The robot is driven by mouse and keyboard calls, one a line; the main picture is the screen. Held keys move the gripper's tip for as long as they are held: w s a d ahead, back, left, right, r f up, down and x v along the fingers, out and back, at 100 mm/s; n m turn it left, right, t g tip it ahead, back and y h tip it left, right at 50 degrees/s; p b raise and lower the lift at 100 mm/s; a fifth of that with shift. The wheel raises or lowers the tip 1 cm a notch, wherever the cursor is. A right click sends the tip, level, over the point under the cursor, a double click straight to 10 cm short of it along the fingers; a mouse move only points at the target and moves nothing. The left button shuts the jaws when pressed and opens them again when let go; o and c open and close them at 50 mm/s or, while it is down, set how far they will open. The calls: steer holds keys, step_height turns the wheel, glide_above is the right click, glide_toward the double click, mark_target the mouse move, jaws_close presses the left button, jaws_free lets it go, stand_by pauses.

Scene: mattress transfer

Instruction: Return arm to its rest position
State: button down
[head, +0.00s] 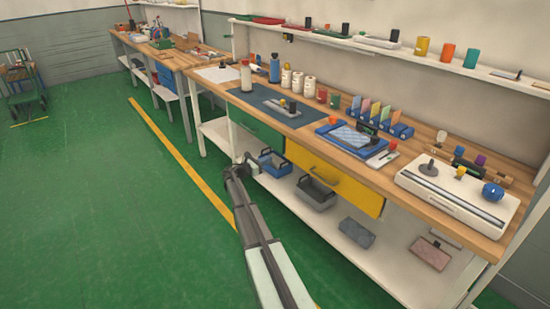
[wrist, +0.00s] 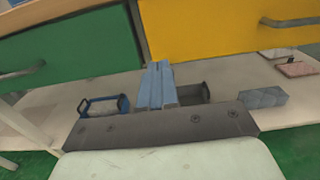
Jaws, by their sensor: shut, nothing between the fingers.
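My gripper (head: 246,160) is at the end of my outstretched arm in the head view, in front of the workbench and below its top. In the wrist view my gripper's fingers (wrist: 157,85) are together and hold nothing. They point toward the gap between a green drawer (wrist: 65,52) and a yellow drawer (wrist: 225,32). The gripper appears apart from the bench. No mattress can be made out for certain in either view.
The workbench top (head: 222,88) carries bottles, a blue mat, a blue tray and a white device (head: 460,195). The lower shelf (head: 385,255) holds a blue caddy (head: 274,163), a dark grey bin (head: 315,193) and two small blocks. Green floor (head: 100,220) to the left is clear.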

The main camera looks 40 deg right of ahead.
steer(key=shift+a, duration=1.45)
